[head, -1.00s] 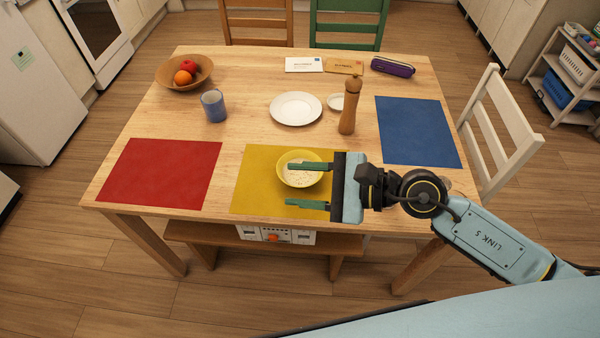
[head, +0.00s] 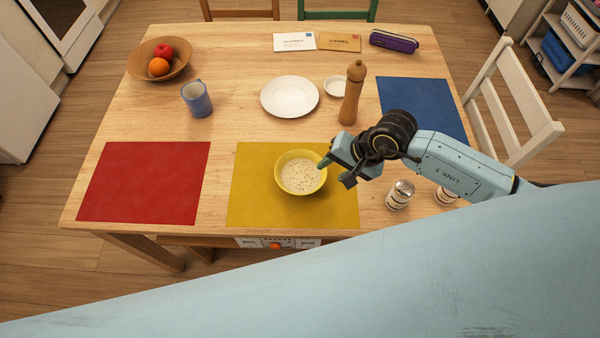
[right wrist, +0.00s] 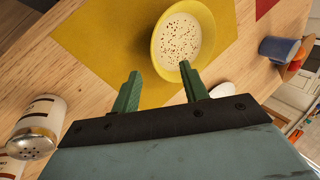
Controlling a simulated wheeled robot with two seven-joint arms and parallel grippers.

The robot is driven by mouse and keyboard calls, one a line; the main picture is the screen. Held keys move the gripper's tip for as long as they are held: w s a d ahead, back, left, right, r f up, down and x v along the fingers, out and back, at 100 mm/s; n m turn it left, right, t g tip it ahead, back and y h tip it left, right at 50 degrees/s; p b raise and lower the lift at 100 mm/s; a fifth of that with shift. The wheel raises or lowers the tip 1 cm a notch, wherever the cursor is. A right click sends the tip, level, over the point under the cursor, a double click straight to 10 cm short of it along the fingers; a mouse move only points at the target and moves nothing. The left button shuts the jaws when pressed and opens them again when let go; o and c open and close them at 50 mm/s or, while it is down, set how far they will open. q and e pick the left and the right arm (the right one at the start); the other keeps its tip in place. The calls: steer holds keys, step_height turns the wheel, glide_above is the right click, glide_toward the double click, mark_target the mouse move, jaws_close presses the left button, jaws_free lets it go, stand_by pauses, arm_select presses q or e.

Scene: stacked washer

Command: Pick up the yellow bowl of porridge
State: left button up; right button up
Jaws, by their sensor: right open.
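The yellow bowl (head: 302,195) stands upright on the yellow placemat (head: 252,205) near the front of the table, holding pale, speckled porridge (head: 300,175). My right gripper (head: 336,172) is at the bowl's right side, pointing toward it. Its green fingers are apart with nothing between them. In the right wrist view the bowl (right wrist: 156,46) lies beyond the open fingers (right wrist: 160,76), and one fingertip overlaps its near rim in the picture. I cannot tell whether it touches. My left gripper is not in view.
Two shakers (head: 400,195) stand right of the placemat, below my right arm. A wooden pepper mill (head: 352,95), white plate (head: 289,97) and small white dish (head: 336,86) stand behind. The red placemat (head: 145,182) at left is empty.

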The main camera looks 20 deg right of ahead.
mark_target(315, 181)
steer(key=shift+x, duration=3.85)
steer(key=shift+a, duration=0.1)
steer(key=shift+c, duration=0.4)
jaws_close()
